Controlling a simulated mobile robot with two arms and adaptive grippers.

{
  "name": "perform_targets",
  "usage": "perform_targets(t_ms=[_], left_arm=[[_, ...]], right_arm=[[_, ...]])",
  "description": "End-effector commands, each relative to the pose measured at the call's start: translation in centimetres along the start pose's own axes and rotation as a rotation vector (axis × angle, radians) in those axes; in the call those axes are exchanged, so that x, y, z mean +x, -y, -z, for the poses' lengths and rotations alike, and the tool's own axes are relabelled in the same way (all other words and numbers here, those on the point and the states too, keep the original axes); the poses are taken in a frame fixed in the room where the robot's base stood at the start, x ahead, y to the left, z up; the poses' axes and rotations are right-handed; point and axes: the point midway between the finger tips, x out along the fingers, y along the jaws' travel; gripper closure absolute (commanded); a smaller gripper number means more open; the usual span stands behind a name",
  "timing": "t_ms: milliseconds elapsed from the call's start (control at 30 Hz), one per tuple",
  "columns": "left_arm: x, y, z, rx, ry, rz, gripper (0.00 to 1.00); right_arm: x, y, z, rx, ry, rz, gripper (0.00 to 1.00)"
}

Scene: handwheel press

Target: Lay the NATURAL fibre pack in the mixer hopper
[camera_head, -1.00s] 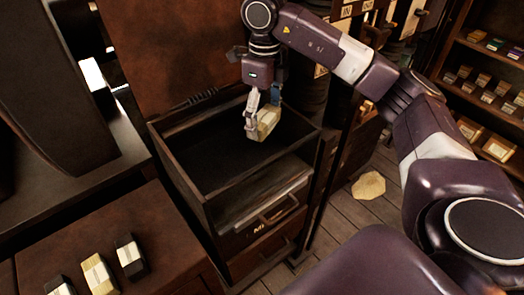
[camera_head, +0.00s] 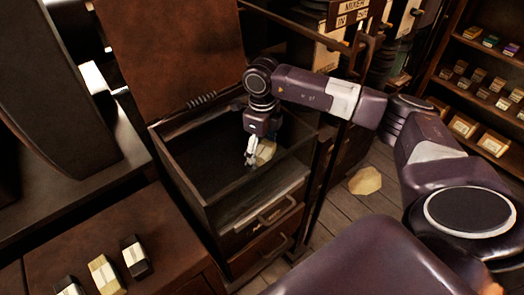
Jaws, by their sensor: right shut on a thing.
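The mixer hopper (camera_head: 190,178) is a dark open-topped box with its lid (camera_head: 170,50) raised behind it. My right gripper (camera_head: 255,160) points down inside the hopper, below the rim, near the right end. It is shut on a pale cream fibre pack (camera_head: 266,152). The gripper partly hides the pack, and no label can be read on it. I cannot tell whether the pack touches the hopper floor. My left gripper is not in view.
Several banded packs, one cream (camera_head: 106,274) and one black and white (camera_head: 135,257), stand on the brown bench at lower left. Drawers with handles (camera_head: 277,208) are under the hopper. A pale piece (camera_head: 365,181) lies on the floor. Shelves (camera_head: 480,75) stand at right.

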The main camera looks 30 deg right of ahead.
Motion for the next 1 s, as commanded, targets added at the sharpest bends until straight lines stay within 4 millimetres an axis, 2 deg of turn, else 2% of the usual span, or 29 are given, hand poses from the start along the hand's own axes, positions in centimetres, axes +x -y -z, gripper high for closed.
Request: perform_targets(t_ms=[167, 200, 333, 700, 767, 867, 1000], left_arm=[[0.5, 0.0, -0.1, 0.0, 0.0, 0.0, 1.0], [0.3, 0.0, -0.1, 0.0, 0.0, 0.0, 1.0], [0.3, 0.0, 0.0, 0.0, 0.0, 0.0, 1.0], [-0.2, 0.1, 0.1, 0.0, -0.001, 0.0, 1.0], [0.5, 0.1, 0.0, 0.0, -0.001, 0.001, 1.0], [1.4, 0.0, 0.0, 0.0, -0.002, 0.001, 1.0], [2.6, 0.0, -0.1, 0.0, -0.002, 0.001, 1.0]], right_arm=[[0.5, 0.0, 0.0, 0.0, 0.0, 0.0, 0.54], [0.3, 0.0, 0.0, 0.0, 0.0, 0.0, 0.2], [0.2, 0.0, 0.0, 0.0, 0.0, -0.001, 0.07], [-0.3, 0.0, 0.0, 0.0, 0.0, 0.0, 0.07], [-0.6, 0.0, -0.1, 0.0, 0.003, 0.0, 0.07], [-2.3, 0.1, -0.1, -0.001, 0.005, 0.002, 0.07], [-5.5, 0.1, -0.2, -0.001, 0.006, 0.002, 0.07]])
